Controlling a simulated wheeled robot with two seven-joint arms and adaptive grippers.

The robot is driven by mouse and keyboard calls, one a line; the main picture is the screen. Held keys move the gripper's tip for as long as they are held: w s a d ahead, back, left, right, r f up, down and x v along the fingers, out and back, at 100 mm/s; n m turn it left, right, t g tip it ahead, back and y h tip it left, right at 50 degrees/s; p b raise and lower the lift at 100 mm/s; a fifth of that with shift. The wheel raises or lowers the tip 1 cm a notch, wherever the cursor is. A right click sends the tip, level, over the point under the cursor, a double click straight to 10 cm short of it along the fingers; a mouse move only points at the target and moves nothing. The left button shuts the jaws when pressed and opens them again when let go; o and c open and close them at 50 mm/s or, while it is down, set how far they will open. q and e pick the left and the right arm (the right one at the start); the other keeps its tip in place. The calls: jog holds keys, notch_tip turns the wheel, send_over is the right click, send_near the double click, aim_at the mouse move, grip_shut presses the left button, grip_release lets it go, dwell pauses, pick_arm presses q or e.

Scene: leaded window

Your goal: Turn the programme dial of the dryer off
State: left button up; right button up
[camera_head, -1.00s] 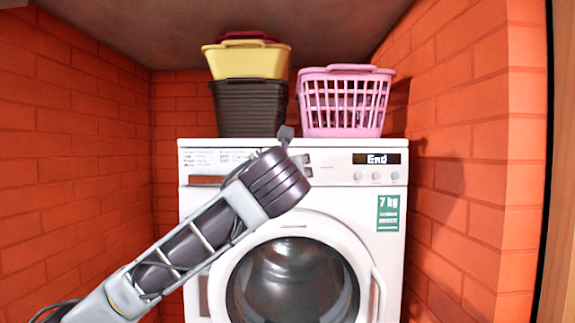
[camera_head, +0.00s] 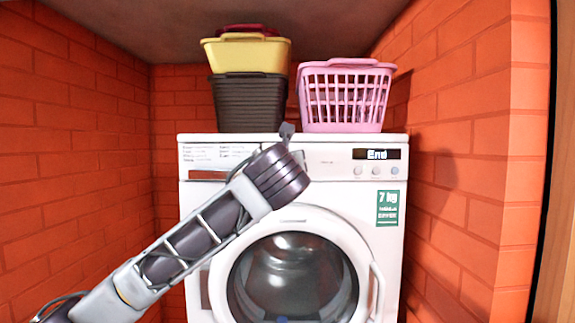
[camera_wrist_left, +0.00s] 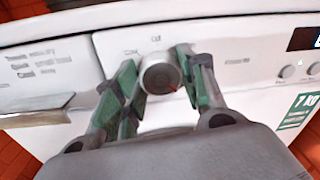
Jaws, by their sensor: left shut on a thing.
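The white dryer (camera_head: 335,205) stands against the back wall with its round door shut. Its display (camera_head: 377,154) reads "End". The grey round programme dial (camera_wrist_left: 160,77) shows in the left wrist view, with a small red mark on its face; in the head view my arm hides it. My left gripper (camera_wrist_left: 159,68) is at the panel with its green-padded fingers on either side of the dial, shut on it. In the head view my left wrist covers most of the gripper. My right gripper is in neither view.
A pink basket (camera_head: 345,97) stands on the dryer top, right of a dark basket (camera_head: 250,103) with a yellow one (camera_head: 247,55) stacked on it. Small round buttons (camera_head: 376,171) sit under the display. Brick walls close in both sides.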

pick_arm(q)
jog(key=shift+n, duration=0.4)
jog(key=shift+d+f+n+y+b, duration=0.1)
jog(key=shift+n+y+b, duration=0.25)
jog(key=shift+n+b, duration=2.7)
jog(key=shift+d+f+n+y+p, duration=0.15)
jog(key=shift+n+y, duration=0.25)
jog(key=shift+n, duration=5.75)
jog(key=shift+a+n+y+b, duration=0.1)
jog(key=shift+n+y+b, duration=0.25)
jog(key=shift+n+b, duration=2.7)
jog(key=n+p, duration=0.3)
jog(key=o, duration=0.9)
jog(key=shift+o, duration=0.7)
jog(key=shift+r+t, duration=0.1)
jog(key=shift+t, duration=0.2)
